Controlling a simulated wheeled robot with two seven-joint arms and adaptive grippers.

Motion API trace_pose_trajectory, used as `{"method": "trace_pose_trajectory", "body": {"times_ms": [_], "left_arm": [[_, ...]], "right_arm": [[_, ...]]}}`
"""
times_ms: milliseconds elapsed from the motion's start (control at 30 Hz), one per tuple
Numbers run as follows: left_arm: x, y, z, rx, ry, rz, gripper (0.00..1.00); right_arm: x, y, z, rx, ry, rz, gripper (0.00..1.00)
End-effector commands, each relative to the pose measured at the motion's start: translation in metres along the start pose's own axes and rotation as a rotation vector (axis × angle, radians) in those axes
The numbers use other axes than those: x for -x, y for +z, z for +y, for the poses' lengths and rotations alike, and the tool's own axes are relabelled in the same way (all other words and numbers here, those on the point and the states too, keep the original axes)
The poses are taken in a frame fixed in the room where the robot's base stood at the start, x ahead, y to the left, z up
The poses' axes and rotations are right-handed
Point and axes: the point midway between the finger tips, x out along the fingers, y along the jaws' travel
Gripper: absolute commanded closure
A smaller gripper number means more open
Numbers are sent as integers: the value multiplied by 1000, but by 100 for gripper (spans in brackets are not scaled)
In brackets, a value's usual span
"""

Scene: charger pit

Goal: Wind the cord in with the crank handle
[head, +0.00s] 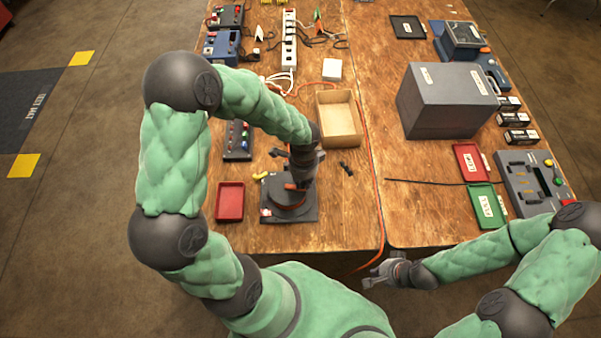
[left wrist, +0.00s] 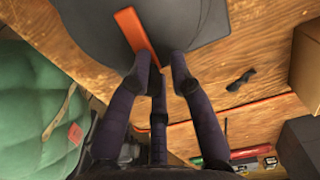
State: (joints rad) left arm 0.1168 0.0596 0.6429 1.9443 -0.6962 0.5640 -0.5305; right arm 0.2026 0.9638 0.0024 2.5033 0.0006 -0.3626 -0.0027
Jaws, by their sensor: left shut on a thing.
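The cord reel (head: 288,207) is a dark round drum on a grey square base at the table's front. Its orange crank arm (left wrist: 137,35) shows over the dark drum in the left wrist view. My left gripper (head: 298,184) is above the reel, pointing down. In the left wrist view its fingertips (left wrist: 162,66) are closed around the end of the orange crank; the grip itself is mostly hidden between them. An orange cord (head: 375,190) runs down the table to the front edge. My right gripper (head: 371,276) is empty and looks open, in front of the table edge.
A red tray (head: 230,202) lies left of the reel, and a dark switch box (head: 237,141) behind it. An open wooden box (head: 339,146) and a small black part (head: 346,168) are behind right. A large grey box (head: 447,112) stands on the right table.

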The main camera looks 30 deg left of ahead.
Motion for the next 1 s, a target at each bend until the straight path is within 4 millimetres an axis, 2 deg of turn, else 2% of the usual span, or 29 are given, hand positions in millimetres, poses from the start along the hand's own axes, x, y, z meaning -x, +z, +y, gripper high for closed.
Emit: {"method": "trace_pose_trajectory", "body": {"times_ms": [100, 400, 567, 1000], "left_arm": [[0, -3, 4, 1, -3, 9, 96], [-1, 6, 24, 0, 2, 7, 96], [-1, 8, 30, 0, 3, 6, 96], [-3, 30, 49, 0, 10, 1, 97]], "right_arm": [[-1, 0, 0, 0, 0, 0, 100], [-4, 0, 1, 0, 0, 0, 100], [-4, 0, 2, 0, 0, 0, 100], [-5, 0, 2, 0, 0, 0, 100]]}}
